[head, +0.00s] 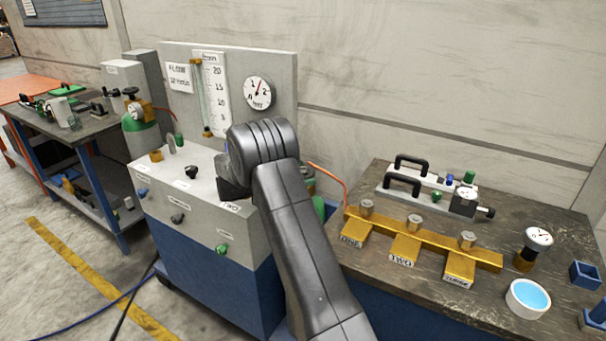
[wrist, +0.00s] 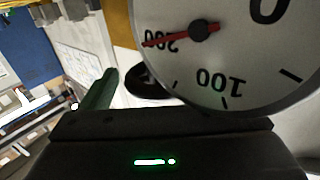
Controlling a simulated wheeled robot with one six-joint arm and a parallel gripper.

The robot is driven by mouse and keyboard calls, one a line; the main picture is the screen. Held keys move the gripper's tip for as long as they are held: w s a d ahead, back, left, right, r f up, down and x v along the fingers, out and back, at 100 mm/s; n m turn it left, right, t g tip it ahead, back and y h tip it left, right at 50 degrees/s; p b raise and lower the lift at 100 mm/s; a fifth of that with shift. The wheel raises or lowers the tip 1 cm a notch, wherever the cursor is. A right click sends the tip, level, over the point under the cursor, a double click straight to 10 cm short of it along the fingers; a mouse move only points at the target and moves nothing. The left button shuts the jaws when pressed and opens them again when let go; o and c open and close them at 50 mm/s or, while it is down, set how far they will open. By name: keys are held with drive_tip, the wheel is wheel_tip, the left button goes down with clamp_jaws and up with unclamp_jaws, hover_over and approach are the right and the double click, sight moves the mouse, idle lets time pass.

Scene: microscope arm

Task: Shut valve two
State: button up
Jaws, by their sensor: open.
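A brass manifold (head: 480,256) lies on the right-hand bench in the head view. Its blocks are labelled ONE, TWO and THREE. Valve two is the grey knob (head: 414,223) above the TWO label (head: 401,261), between the other two knobs. My gripper (head: 232,182) is up and to the left of the manifold, in front of the grey panel cabinet and well apart from valve two. It is open, with its fingertips mostly hidden by my arm. The wrist view shows a dial gauge (wrist: 225,70) very close, upside down, with a red needle near 200; valve two is not recognisable there.
Valve one's knob (head: 366,207) and valve three's knob (head: 467,239) flank valve two. A small gauge (head: 538,239) and a bowl of blue liquid (head: 528,298) stand to the right. Black-handled fixtures (head: 410,165) sit behind. The grey cabinet (head: 185,215) is at left.

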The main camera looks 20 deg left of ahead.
drive_tip(key=b+v, duration=0.1)
drive_tip(key=v, duration=1)
drive_tip(key=p+x, duration=0.1)
drive_tip(key=x, duration=1.1)
